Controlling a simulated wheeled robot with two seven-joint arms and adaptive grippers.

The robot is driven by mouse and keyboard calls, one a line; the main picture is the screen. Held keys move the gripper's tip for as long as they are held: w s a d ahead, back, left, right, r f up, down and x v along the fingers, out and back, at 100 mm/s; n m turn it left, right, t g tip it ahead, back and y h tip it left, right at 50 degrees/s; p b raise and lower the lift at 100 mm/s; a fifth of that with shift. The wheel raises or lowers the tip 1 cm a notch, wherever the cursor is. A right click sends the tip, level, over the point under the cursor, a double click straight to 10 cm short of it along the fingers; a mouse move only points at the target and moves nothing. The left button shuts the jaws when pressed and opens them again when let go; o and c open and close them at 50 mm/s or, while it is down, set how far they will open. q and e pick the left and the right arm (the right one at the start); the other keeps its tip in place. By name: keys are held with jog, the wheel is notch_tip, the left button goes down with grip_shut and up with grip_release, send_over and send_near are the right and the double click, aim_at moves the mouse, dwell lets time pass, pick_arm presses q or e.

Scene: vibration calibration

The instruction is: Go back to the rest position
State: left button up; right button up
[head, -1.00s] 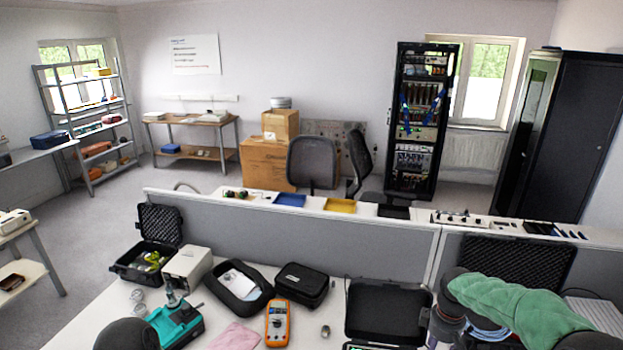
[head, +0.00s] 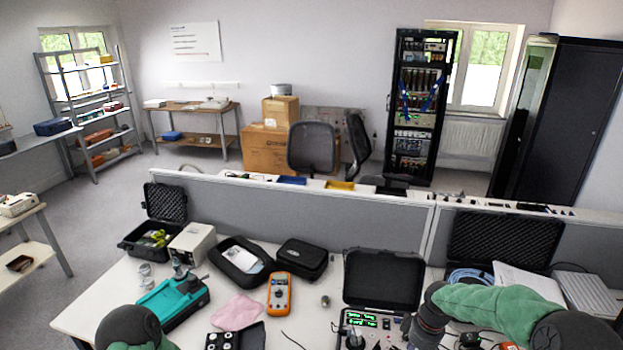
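The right gripper's fingers cannot be made out. The case holds a device with a lit green display (head: 361,319). An orange multimeter (head: 279,293) lies on the white table (head: 95,312), left of the case. A teal device (head: 174,301) stands further left.
A pink cloth (head: 237,312) lies by the multimeter. Black cases (head: 301,259) and an open foam-lined case (head: 157,222) stand along the back of the table. A grey partition (head: 300,217) closes off its far side. Cables lie near my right arm.

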jog(key=s+a+f+m+y+b, duration=0.1)
jog(key=s+a+f+m+b, duration=0.25)
jog(key=f, duration=0.65)
jog(key=s+a+f+n+y+b, duration=0.15)
jog(key=s+a+f, duration=0.25)
jog(key=a+f, duration=0.4)
jog(key=s+a+f+m+b, duration=0.3)
jog(key=s+f+b, duration=0.1)
jog(key=s+f, duration=0.3)
jog(key=s+a+f+m+b, duration=0.3)
jog(key=s+f+m+b, duration=0.1)
jog(key=s+f, duration=0.4)
jog(key=shift+s+a+f, duration=0.25)
jog(key=shift+s+f, duration=0.05)
jog(key=shift+s, duration=0.3)
jog(key=shift+y, duration=0.25)
